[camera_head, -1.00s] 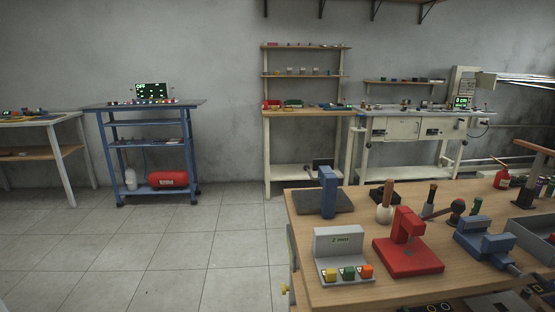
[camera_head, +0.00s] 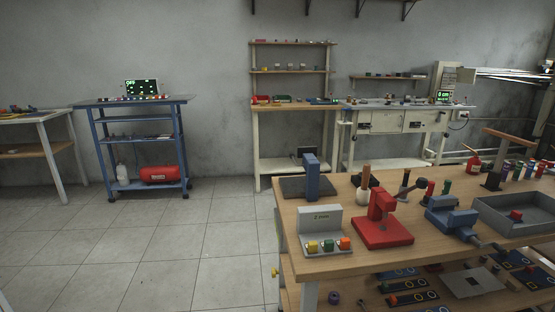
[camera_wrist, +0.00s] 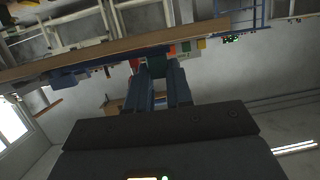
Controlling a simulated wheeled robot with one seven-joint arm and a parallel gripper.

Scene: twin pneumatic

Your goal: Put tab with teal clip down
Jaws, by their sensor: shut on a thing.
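My gripper (camera_wrist: 161,80) shows only in the wrist view, with its two dark blue fingers pointing away from the camera. It is shut on a small dark teal piece (camera_wrist: 157,67), which looks like the tab with the teal clip. The tab's own shape is mostly hidden by the fingers and too dark to make out. The wrist view looks upside down, and the held piece appears in the air. The head view shows neither my gripper nor the held piece.
A wooden workbench (camera_head: 325,262) holds a grey block with yellow, green and orange clips (camera_head: 328,245), a red press (camera_head: 382,220), a blue vise (camera_head: 450,216) and a grey tray (camera_head: 515,232). A blue cart (camera_head: 134,103) stands at the left. The tiled floor between is clear.

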